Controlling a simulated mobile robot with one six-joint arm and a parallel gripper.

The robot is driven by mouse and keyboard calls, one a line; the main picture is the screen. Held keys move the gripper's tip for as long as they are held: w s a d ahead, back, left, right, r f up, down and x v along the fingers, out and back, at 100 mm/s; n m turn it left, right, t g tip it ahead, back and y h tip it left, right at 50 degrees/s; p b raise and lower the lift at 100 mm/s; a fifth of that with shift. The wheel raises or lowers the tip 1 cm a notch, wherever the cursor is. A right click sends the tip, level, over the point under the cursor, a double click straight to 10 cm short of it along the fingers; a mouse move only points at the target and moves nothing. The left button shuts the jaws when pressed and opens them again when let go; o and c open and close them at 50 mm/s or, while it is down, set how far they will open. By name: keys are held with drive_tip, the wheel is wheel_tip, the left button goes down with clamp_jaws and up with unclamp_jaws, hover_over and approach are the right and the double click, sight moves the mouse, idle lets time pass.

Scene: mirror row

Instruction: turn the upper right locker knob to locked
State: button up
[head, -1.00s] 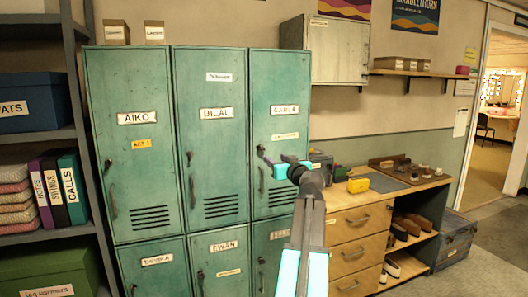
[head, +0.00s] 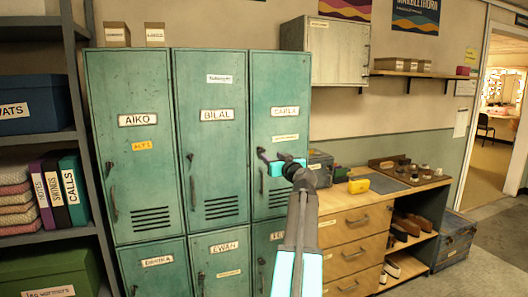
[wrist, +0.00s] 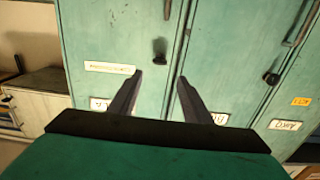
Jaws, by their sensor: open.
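The upper right locker (head: 282,85) is a green metal door with a name plate that seems to read CARLA. Its small dark knob (head: 261,150) sits at the door's left edge, above a dark handle. In the wrist view, which is upside down, the knob (wrist: 160,46) shows beyond the fingertips, with a short part pointing down the picture. My gripper (head: 265,158) is in front of this door close to the knob. Its two dark fingers (wrist: 158,75) are apart and empty, with the knob roughly in line with the gap. I cannot tell the knob's set position.
Other green lockers stand left, including BILAL (head: 210,150) and AIKO (head: 128,170), with more below. A wooden bench with drawers (head: 357,222) stands right, carrying a yellow object (head: 358,186) and a tray. A grey wall cabinet (head: 337,50) hangs above. Open floor lies right.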

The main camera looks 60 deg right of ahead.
sight(263, 151)
drive_tip(key=shift+p+x, duration=1.25)
drive_tip(key=shift+x, duration=3.55)
drive_tip(key=shift+s, duration=0.15)
drive_tip(key=c, duration=1.1)
